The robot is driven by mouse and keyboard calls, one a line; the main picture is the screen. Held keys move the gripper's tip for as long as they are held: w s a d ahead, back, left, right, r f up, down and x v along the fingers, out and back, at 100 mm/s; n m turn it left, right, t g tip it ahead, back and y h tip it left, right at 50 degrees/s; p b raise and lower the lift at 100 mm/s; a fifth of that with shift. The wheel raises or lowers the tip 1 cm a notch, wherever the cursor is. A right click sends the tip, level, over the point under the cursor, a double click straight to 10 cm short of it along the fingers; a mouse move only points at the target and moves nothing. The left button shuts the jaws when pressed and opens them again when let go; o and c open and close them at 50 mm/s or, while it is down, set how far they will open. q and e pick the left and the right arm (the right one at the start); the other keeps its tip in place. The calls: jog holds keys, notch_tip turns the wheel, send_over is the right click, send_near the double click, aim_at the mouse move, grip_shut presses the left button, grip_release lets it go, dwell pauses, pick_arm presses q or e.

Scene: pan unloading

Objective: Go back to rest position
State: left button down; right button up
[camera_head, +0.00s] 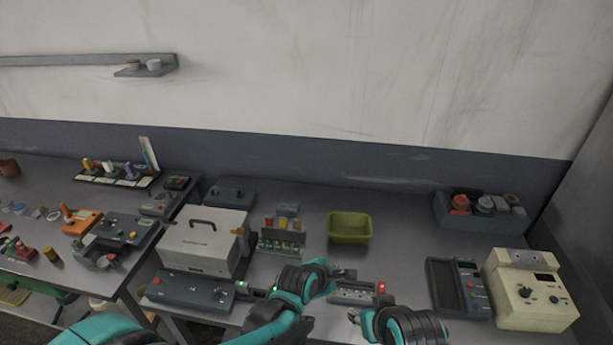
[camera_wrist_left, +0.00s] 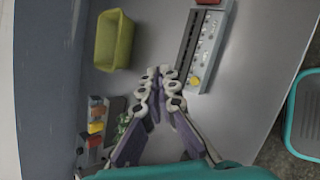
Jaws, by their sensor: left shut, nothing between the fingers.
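My left gripper (camera_head: 346,273) reaches in over the front middle of the workbench. In the left wrist view the left gripper (camera_wrist_left: 160,84) has its finger ends together, with nothing between them. It hangs above the bench, between the green bin and a grey device. My right gripper (camera_head: 354,315) is at the front edge, right of the left arm. It is small and partly hidden, so its jaw opening is unclear.
A yellow-green bin (camera_head: 349,228) stands behind the grippers; a grey device with a red button (camera_head: 362,293) lies close by. A white case (camera_head: 203,243) is on the left, a beige control box (camera_head: 530,291) on the right. Bench is clear between bin and right-hand devices.

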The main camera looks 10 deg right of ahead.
pick_arm(q)
jog(key=s+a+r+m+y+b, duration=0.25)
jog(key=a+m, duration=0.25)
jog(key=a, duration=0.5)
jog(key=s+a+r+m+y+b, duration=0.1)
jog(key=s+a+m+b, duration=0.2)
jog(key=a, duration=0.6)
jog(key=s+a+f+m+y+b, duration=0.2)
jog(key=s+a+f+m, duration=0.1)
jog(key=s+a+m, duration=0.7)
jog(key=a+m, duration=0.1)
jog(key=a, duration=0.2)
jog(key=shift+s+a+f, duration=0.2)
jog(key=shift+s+f, duration=0.05)
jog(key=shift+s, duration=0.15)
